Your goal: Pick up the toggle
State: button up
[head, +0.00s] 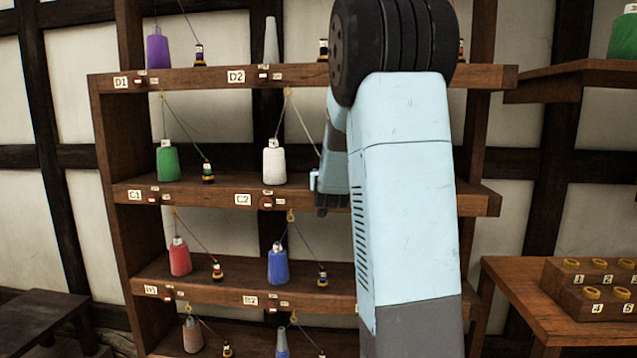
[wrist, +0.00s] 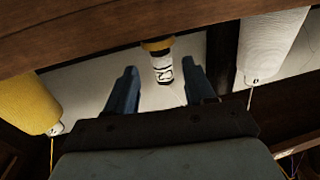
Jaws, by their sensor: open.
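In the wrist view, a small toggle (wrist: 162,66) with a white-and-dark patterned body and a yellow end stands against the wooden shelf board (wrist: 90,32). My gripper (wrist: 162,72) is open, one dark blue finger on each side of the toggle, with a visible gap on both sides. I cannot tell whether the toggle reaches fully between the pads. In the head view my gripper (head: 323,195) shows only partly beside my arm, at the shelf level of the white spool (head: 275,162). This toggle is hidden there.
A yellow spool (wrist: 28,103) and a white spool (wrist: 270,48) flank the gripper in the wrist view. The rack (head: 130,195) holds several corded spools and other toggles, such as one by the green spool (head: 167,162). A side table (head: 520,290) stands at right.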

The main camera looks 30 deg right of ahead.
jog(key=shift+f+x, duration=0.2)
jog(key=shift+x, duration=2.05)
jog(key=shift+a, duration=0.15)
jog(key=shift+c, duration=0.3)
grip_shut()
jog(key=shift+r, duration=0.15)
